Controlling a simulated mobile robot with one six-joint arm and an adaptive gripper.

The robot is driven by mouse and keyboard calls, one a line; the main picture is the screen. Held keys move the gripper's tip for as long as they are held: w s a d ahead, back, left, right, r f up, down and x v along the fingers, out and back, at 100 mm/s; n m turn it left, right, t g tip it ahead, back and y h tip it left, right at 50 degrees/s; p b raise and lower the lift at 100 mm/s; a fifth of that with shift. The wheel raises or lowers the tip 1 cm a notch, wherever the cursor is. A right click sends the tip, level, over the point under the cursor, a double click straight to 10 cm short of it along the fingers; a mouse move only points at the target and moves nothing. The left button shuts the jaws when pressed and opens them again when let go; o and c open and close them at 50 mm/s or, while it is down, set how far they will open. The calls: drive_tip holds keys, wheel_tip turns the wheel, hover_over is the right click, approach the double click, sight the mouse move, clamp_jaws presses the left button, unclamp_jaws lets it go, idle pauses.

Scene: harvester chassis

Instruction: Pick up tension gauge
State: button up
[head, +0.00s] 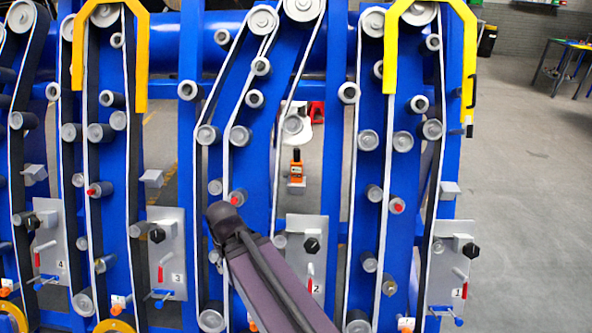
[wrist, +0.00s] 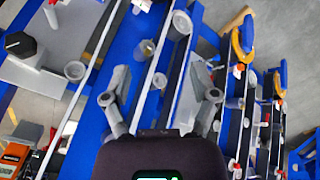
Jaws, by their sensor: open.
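The tension gauge (head: 296,171) is a small orange device with a dark top. In the head view it sits upright on a small grey holder between the blue uprights, right of my arm. In the wrist view an orange and dark device at the lower left edge (wrist: 13,158) looks like the same gauge, partly cut off. My gripper (wrist: 160,97) is open and empty in the wrist view, its two grey fingers spread wide. The gauge lies to the left of the fingers, not between them. In the head view my dark arm shows, but the fingers cannot be made out.
The blue chassis carries several grey rollers and white belts. Grey plates with black knobs and red levers stand low, including the plate marked 2 (head: 306,285). Yellow guards (head: 469,60) project at the top. Open grey floor (head: 530,200) lies to the right.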

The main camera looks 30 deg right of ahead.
drive_tip(key=w+d+r+n+t+y+p, duration=0.1)
drive_tip(key=w+d+r+t+y, duration=0.15)
drive_tip(key=w+d, duration=0.45)
drive_tip(key=w+d+r+n+t+y+p, duration=0.1)
drive_tip(key=w+d+r+t+y, duration=0.2)
drive_tip(key=d, duration=0.7)
drive_tip(key=d+r+t+h, duration=0.2)
drive_tip(key=d+r+t, duration=0.2)
drive_tip(key=d, duration=0.7)
drive_tip(key=w+d+r+t+h, duration=0.1)
drive_tip(key=d+r+t, duration=0.3)
drive_tip(key=d, duration=0.8)
drive_tip(key=shift+w+r+h+p, duration=0.15)
drive_tip(key=shift+r+h+p, duration=0.2)
drive_tip(key=shift+r, duration=0.35)
drive_tip(key=shift+d, duration=0.1)
drive_tip(key=b, duration=0.3)
hover_over(297, 163)
drive_tip(key=s+d, duration=0.2)
drive_tip(key=s, duration=0.2)
drive_tip(key=shift+w+a+f, duration=0.15)
drive_tip(key=shift+f, duration=1.35)
